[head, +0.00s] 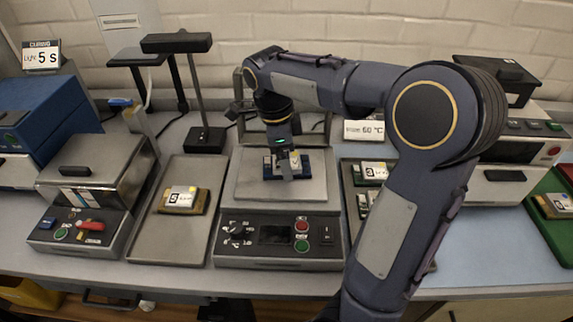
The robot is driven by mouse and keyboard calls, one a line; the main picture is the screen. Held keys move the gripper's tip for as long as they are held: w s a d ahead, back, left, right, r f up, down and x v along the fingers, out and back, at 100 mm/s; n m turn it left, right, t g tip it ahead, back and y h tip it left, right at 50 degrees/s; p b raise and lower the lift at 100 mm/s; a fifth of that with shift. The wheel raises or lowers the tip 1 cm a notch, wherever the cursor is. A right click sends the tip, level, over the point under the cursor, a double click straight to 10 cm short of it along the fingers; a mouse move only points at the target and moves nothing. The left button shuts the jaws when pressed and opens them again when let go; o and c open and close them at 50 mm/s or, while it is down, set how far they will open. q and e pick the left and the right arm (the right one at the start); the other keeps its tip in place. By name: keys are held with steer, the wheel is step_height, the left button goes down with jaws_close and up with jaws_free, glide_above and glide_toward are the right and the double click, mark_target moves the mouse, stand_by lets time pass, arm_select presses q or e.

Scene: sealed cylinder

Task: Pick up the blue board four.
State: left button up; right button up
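A blue board (301,163) lies on the pale plate of the middle machine (310,190). It carries pale and yellow parts; any number on it is hidden or too small to read. My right arm comes in from the lower right and reaches over to the left. Its gripper (285,172) points down at the blue board, right over its middle, and covers part of it. The fingers are small and partly merged with the board's parts, so whether they are apart or closed on something does not show. My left gripper is not in view.
A yellow board (182,198) lies on a grey tray (170,245) to the left. Green boards (371,172) lie on another tray at right, partly behind my arm. A lamp stand (205,138) stands behind. A machine with a lid (95,165) stands at left.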

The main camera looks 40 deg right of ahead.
steer(key=shift+f, duration=0.25)
steer(key=c, duration=1)
steer(key=shift+o, duration=0.2)
steer(key=shift+r, duration=0.2)
steer(key=shift+r, duration=0.3)
step_height(320, 180, up, 2)
steer(key=shift+r, duration=0.1)
steer(key=s+a+r, duration=0.9)
steer(key=s+r, duration=0.1)
steer(key=s, duration=0.1)
